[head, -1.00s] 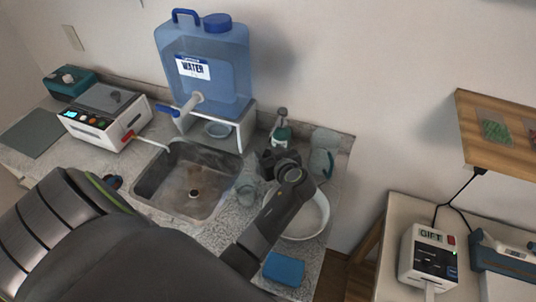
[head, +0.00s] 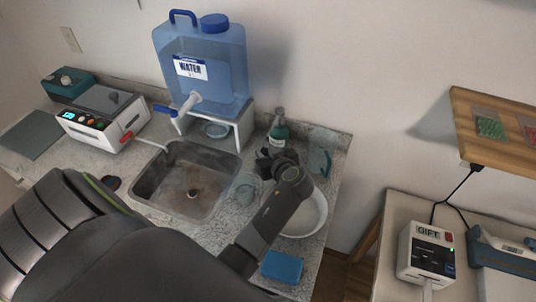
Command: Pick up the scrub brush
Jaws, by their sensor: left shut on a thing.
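My left gripper (head: 268,160) is above the counter, between the sink and the white basin. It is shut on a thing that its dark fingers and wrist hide. I cannot make out the scrub brush clearly anywhere in the head view. My right gripper is not in view.
A glass (head: 245,193) stands beside the sink (head: 150,190). A white basin (head: 318,222) and a blue sponge (head: 283,267) are close to my forearm.

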